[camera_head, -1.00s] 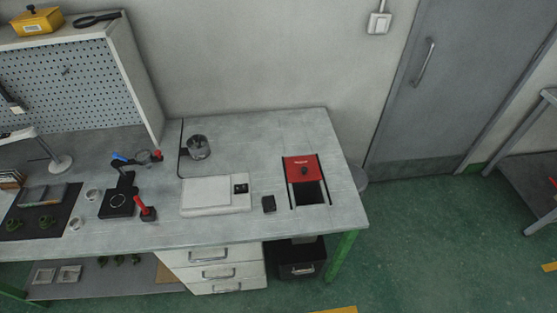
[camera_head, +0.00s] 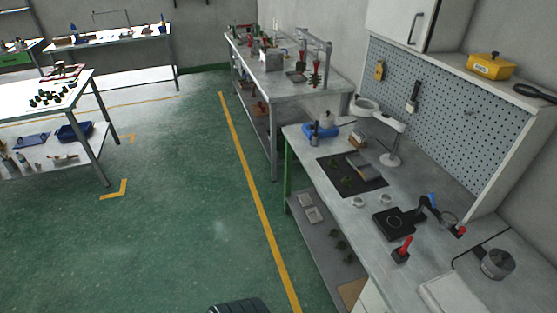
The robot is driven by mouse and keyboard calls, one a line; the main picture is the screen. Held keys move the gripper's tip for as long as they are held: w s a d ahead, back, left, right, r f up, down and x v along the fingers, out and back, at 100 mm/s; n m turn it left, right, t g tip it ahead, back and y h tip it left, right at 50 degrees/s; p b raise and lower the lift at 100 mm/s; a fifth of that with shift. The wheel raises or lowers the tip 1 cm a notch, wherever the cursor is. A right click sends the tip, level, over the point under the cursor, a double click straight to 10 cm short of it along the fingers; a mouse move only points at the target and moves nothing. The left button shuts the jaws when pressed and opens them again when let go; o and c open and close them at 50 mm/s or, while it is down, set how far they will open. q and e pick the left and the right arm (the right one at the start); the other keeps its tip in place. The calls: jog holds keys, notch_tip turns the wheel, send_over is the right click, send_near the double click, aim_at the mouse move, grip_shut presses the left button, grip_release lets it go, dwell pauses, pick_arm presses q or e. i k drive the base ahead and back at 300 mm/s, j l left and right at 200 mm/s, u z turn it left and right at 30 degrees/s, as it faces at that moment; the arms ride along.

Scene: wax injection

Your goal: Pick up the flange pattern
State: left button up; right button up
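Several small dark green parts lie on a black mat (camera_head: 376,190) on the near workbench. One of these green parts (camera_head: 347,181) is near the mat's middle. More green parts (camera_head: 341,246) lie on the shelf below. Several dark parts (camera_head: 52,95) also stand on a white table at the left. They are too small for me to tell which is the flange pattern. Neither of my grippers can be made out in this view.
The workbench (camera_head: 418,268) also holds a blue tray (camera_head: 319,130), a white lamp (camera_head: 389,158), a black device (camera_head: 394,223), a red-handled tool (camera_head: 403,247) and a metal pot (camera_head: 497,264). Open green floor (camera_head: 180,210) lies left of it. A dark ribbed shape (camera_head: 240,306) shows at the bottom edge.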

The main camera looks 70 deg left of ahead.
aim_at(332, 162)
jog(key=u, duration=1.75)
jog(key=i+j+z, duration=0.1)
jog(key=i+j, duration=0.6)
jog(key=i, duration=0.05)
